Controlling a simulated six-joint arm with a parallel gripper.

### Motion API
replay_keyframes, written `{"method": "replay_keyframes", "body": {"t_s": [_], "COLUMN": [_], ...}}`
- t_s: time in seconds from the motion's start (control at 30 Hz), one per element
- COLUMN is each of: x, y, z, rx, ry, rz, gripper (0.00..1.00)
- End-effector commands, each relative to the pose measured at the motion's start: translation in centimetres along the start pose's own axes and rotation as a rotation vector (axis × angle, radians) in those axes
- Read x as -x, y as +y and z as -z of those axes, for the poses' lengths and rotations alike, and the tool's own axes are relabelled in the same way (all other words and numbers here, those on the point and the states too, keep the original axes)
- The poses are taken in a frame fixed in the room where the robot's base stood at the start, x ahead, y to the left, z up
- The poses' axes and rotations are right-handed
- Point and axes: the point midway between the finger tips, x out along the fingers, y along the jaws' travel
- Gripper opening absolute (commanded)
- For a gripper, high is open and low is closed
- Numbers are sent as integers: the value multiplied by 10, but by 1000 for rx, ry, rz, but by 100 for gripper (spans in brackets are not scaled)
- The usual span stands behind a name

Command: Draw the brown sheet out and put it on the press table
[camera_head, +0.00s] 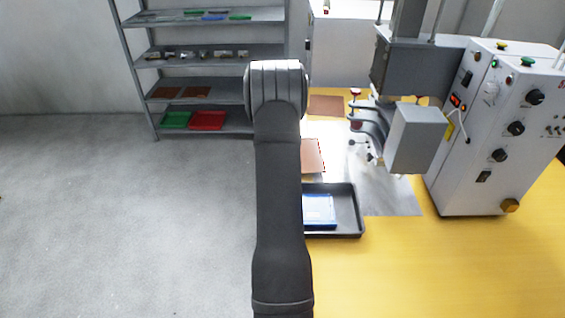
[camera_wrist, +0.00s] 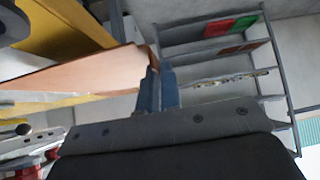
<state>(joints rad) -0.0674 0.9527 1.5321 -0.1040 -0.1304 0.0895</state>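A brown sheet (camera_wrist: 85,72) runs in from the left in the wrist view, seen nearly edge-on, and its end lies at the fingertips. My gripper (camera_wrist: 158,80) has its two blue-grey fingers close together and appears shut on that end. In the head view a brown sheet (camera_head: 313,156) shows just right of my arm, above the dark tray, its left part hidden. My gripper is hidden behind the arm there. Another brown sheet (camera_head: 326,105) lies farther back on the yellow table. The press (camera_head: 415,135) stands over the grey plate (camera_head: 400,197) on the table.
The dark tray (camera_head: 351,228) holds a blue sheet (camera_head: 319,210). A grey control box (camera_head: 500,125) stands at right. A shelf rack (camera_head: 145,65) at back left carries green, red and brown sheets. The front right of the yellow table (camera_head: 440,265) is clear.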

Motion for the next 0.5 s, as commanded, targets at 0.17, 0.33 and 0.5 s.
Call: {"method": "replay_keyframes", "body": {"t_s": [0.17, 0.33, 0.5], "x": [-1, -2, -3], "y": [-19, -36, -52], "z": [2, 3, 4], "rx": [1, 1, 1], "ry": [1, 1, 1], "rz": [2, 2, 2], "gripper": [0, 0, 0]}}
